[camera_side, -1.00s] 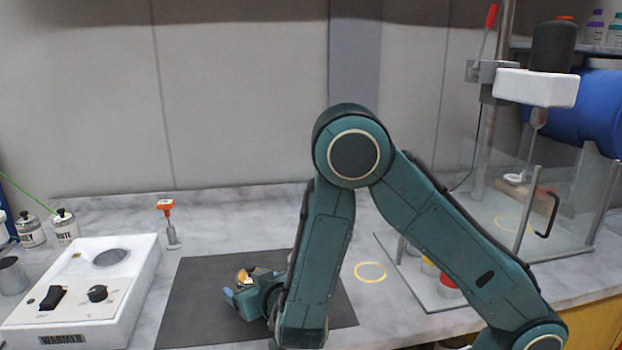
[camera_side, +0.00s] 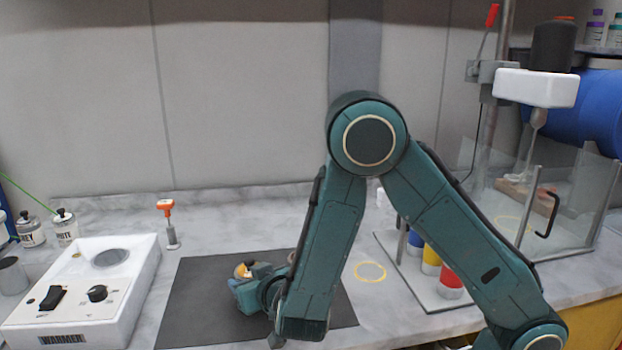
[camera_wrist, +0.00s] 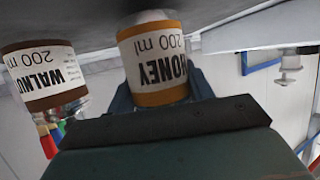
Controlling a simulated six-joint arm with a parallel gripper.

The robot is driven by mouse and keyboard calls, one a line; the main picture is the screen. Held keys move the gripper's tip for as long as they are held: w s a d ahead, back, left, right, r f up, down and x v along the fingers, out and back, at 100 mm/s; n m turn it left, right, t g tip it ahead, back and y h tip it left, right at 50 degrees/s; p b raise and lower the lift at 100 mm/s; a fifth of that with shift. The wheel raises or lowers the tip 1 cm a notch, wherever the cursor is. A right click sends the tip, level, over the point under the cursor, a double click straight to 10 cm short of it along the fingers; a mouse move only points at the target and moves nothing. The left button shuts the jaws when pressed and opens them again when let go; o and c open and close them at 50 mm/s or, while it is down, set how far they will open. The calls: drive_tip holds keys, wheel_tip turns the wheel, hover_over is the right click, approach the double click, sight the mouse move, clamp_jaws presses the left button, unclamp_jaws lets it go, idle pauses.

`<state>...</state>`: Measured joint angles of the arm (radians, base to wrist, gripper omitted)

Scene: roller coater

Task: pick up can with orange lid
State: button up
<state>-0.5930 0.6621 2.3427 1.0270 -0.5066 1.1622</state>
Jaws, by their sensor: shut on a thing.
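The can with the orange lid (camera_side: 243,270) is at my gripper (camera_side: 247,281), above the dark mat in the side view. In the wrist view this can (camera_wrist: 152,62) is labelled HONEY, 200 ml, and appears upside down. My gripper (camera_wrist: 165,100) is shut on it; the teal jaw parts show on both sides behind the dark plate. Most of the can is hidden by the gripper in the side view, and I cannot tell whether it touches the mat.
A WALNUT can (camera_wrist: 45,75) stands beside the held can in the wrist view. The dark mat (camera_side: 190,300) lies below.

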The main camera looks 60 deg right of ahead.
wheel_tip(320, 180, up, 19)
drive_tip(key=shift+f, duration=0.2)
idle(0.5)
idle(0.6)
